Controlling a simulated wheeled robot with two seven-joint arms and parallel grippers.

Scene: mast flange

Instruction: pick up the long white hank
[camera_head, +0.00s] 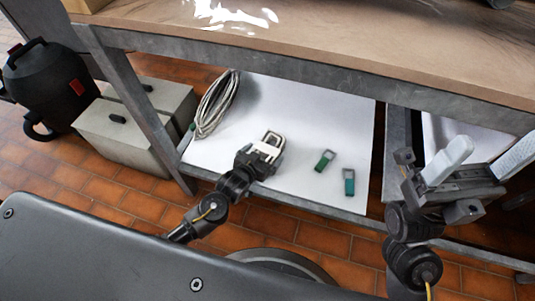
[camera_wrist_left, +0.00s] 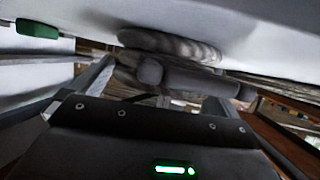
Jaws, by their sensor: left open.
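The long white hank (camera_head: 215,103), a looped coil of pale cord, lies at the left end of the white lower shelf (camera_head: 300,110). My left gripper (camera_head: 270,143) is open and empty over the shelf's front part. It is to the right of the hank and nearer to me, apart from it.
Two green-and-grey pieces (camera_head: 325,160) (camera_head: 349,183) lie on the shelf right of my left gripper. The workbench top (camera_head: 330,45) overhangs the shelf, with a grey leg (camera_head: 140,100) left of it. Grey boxes (camera_head: 135,120) and a black canister (camera_head: 45,80) stand farther left.

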